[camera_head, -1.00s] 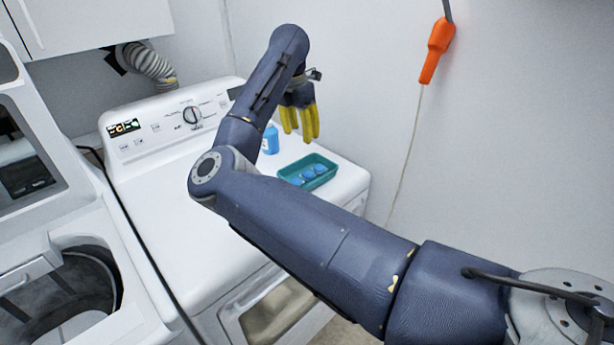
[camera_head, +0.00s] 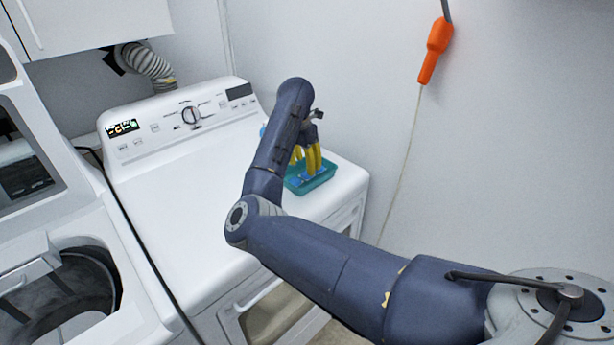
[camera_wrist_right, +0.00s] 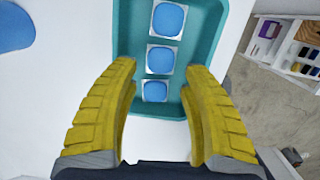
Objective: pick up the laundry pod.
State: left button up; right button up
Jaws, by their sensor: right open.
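Blue laundry pods in white-edged squares lie in a row in a teal tray (camera_wrist_right: 211,20) on top of the white machine. In the right wrist view I see a far pod (camera_wrist_right: 168,19), a middle pod (camera_wrist_right: 161,58) and a near pod (camera_wrist_right: 154,91). My right gripper (camera_wrist_right: 160,75) has yellow fingers, open on either side of the row, with nothing between them held. In the head view the right gripper (camera_head: 308,172) points down over the tray (camera_head: 322,181), and the arm hides part of the tray. My left gripper is not in view.
The white machine (camera_head: 170,190) has a control panel at its back. An open-lidded washer (camera_head: 110,320) stands at the left. A blue bottle (camera_head: 263,131) is mostly hidden behind my arm. An orange handle (camera_head: 435,50) hangs by the right wall.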

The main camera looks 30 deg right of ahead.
aim_at(307, 175)
jog(key=shift+w+d+f, duration=0.1)
jog(key=shift+d+f, duration=0.15)
jog(key=shift+f, duration=0.9)
jog(key=shift+d+f, duration=0.25)
jog(key=shift+f, duration=0.9)
jog(key=c, duration=0.7)
